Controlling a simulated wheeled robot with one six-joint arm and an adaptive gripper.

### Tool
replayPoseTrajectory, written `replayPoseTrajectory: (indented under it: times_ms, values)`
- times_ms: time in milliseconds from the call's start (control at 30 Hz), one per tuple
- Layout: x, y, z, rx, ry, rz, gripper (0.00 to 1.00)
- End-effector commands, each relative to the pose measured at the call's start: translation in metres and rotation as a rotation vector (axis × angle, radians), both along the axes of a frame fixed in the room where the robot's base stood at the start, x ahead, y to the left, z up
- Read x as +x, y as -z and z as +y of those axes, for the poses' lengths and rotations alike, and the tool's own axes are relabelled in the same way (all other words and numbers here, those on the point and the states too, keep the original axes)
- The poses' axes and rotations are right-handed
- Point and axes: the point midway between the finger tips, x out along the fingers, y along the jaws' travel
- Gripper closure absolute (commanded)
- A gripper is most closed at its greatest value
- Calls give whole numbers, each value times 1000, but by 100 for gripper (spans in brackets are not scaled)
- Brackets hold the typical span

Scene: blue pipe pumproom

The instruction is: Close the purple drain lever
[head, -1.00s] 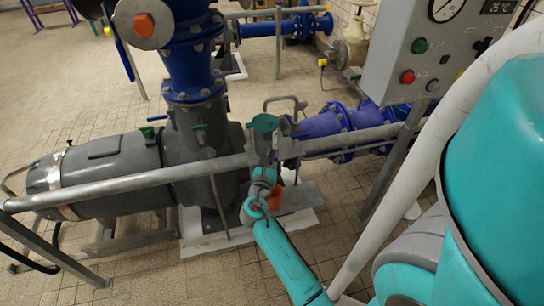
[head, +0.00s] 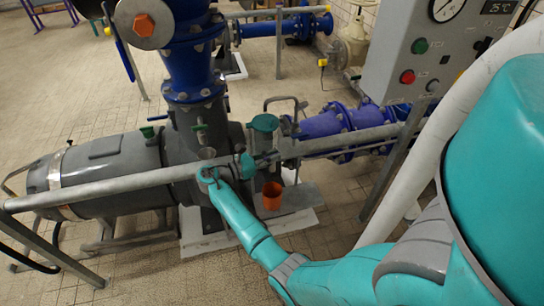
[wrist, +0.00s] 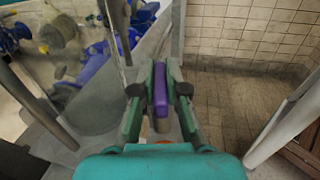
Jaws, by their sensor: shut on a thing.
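The purple lever (wrist: 160,92) shows in the wrist view as an upright purple bar between the two green-grey fingers of my gripper (wrist: 159,72). The fingers are shut on it, one against each side. In the head view, my gripper (head: 246,164) is at the grey railing in front of the grey pump body, and I cannot make out the lever there. The drain valve body that the lever belongs to is hidden.
A grey railing (head: 110,187) crosses in front of the pump. An orange cup (head: 272,195) stands on the plinth below my gripper. A round green-topped part (head: 264,123) is close behind it. A control box (head: 420,60) is at upper right.

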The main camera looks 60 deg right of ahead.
Motion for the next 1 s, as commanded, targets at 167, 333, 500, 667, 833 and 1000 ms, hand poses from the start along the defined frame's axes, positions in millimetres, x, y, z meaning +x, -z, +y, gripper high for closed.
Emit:
replayPoseTrajectory:
  times_ms: [167,333,500,667,833,1000]
  values:
    - [0,0,0,1,92,1,100]
    - [0,1,0,1,143,1,100]
    - [0,1,0,2,165,1,100]
    - [-1,1,0,1,169,0,100]
    - [-1,1,0,2,168,1,100]
    - [-1,1,0,2,168,1,62]
